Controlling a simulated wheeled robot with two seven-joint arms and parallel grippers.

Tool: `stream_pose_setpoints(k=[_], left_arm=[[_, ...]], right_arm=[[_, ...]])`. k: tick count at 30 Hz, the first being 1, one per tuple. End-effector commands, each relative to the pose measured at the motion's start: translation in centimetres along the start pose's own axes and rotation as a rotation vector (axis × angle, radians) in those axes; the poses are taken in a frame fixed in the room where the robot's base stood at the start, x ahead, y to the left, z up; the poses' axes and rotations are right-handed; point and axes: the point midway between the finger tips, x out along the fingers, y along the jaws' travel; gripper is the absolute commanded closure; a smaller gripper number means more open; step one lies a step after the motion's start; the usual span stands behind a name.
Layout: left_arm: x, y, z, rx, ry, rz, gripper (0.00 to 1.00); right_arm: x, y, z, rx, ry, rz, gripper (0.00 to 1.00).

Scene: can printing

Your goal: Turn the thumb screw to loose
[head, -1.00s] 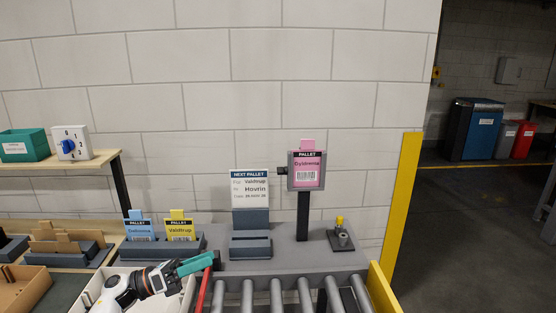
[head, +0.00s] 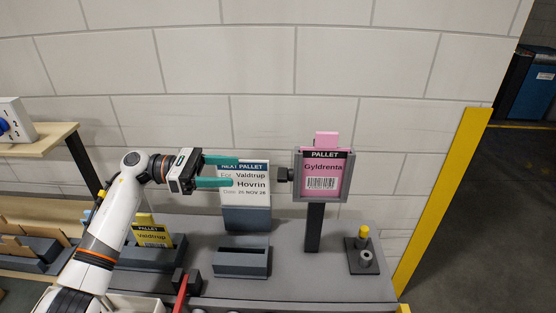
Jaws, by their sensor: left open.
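The thumb screw (head: 284,174) is a dark knob on the left side of the grey sign frame (head: 299,180). The frame stands on a dark post (head: 314,228) and holds a pink pallet card (head: 322,172) reading Gyldrenta. My left gripper (head: 236,172) is open and empty, its two teal fingers one above the other and pointing right at the screw. In the picture the fingertips end a little left of the screw, apart from it. My right gripper is not in view.
A NEXT PALLET notice (head: 247,196) stands behind my left fingers. An empty slotted grey block (head: 242,262) sits below it. A small fixture with a yellow top (head: 363,232) is right of the post. A yellow Valdtrup card (head: 151,233) stands in a rack near my arm.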

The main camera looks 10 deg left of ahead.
Motion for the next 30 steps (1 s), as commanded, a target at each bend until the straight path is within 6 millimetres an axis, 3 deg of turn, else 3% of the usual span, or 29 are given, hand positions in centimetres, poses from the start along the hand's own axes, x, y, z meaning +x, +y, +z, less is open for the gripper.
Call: stream_pose_setpoints(k=[15,21,30], left_arm=[[9.4,0.0,-0.4,-0.005,0.004,0.001,0.4],[11.1,0.0,-0.1,-0.003,0.002,0.0,0.4],[11.2,0.0,0.0,-0.002,0.001,-0.001,0.4]], right_arm=[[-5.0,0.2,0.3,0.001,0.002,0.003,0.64],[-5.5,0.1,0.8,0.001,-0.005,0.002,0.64],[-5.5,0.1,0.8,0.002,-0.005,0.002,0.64]])
